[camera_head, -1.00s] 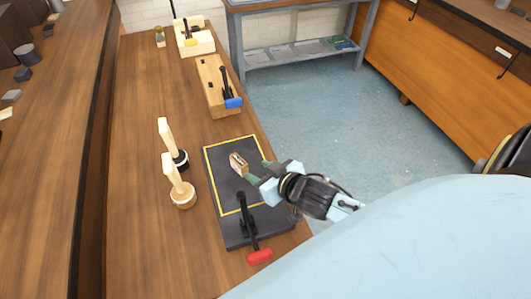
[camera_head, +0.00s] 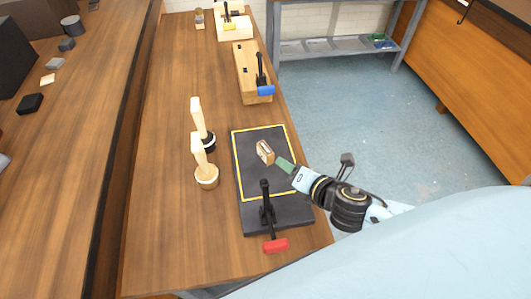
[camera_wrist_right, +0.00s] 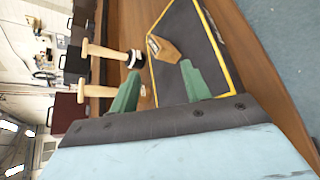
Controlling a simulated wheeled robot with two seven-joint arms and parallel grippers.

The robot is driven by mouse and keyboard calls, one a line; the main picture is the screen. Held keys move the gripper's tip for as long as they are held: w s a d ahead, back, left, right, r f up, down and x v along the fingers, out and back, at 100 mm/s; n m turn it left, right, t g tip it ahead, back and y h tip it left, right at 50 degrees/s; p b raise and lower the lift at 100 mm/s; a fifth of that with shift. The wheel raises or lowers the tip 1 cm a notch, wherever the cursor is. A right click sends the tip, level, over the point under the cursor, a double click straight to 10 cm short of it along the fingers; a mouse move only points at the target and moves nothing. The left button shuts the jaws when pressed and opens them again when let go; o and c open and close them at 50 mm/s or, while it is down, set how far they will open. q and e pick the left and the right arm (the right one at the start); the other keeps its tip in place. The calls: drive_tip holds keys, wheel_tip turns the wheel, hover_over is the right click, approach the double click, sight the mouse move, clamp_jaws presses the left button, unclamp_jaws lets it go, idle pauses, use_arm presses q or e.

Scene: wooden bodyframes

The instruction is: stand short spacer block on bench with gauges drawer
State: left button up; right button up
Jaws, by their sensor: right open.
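A small wooden block with a pale label (camera_head: 265,152) sits on the dark yellow-outlined plate (camera_head: 275,213) on the long wooden bench. I take it for the short spacer block. My right gripper (camera_head: 281,161) is just to its right, with one green finger showing. In the right wrist view, both green fingers (camera_wrist_right: 160,72) are spread with nothing between them, and the block (camera_wrist_right: 163,48) lies just beyond their tips. An orange-fronted bench with handles (camera_head: 465,85) stands at the right; whether it holds the gauges drawer cannot be told. My left gripper is not in view.
A red-handled clamp (camera_head: 267,215) is at the plate's near end. A wooden block with a blue-handled clamp (camera_head: 249,75) lies farther back. Blue floor (camera_head: 345,115) separates the benches.

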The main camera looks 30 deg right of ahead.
sight(265, 150)
drive_tip(key=n, duration=0.6)
drive_tip(key=shift+s+d+f, duration=0.1)
drive_tip(key=shift+d+f, duration=0.05)
drive_tip(key=shift+d, duration=0.05)
drive_tip(key=n, duration=0.3)
drive_tip(key=shift+d+n, duration=0.1)
drive_tip(key=shift+n, duration=0.3)
drive_tip(key=b+x, duration=0.1)
drive_tip(key=x, duration=0.9)
drive_tip(key=a+x, duration=0.1)
drive_tip(key=x, duration=0.2)
drive_tip(key=shift+a+b, duration=0.1)
drive_tip(key=shift+b, duration=0.2)
clamp_jaws()
wheel_tip(265, 150, up, 10)
drive_tip(key=p, duration=0.3)
drive_tip(key=s+a+r+m+h+b, duration=0.1)
drive_tip(key=s+r+b, duration=0.3)
drive_tip(key=r, duration=0.5)
drive_tip(key=shift+s+a+t+h, duration=0.3)
drive_tip(key=shift+s+a, duration=0.2)
drive_tip(key=shift+s, duration=0.5)
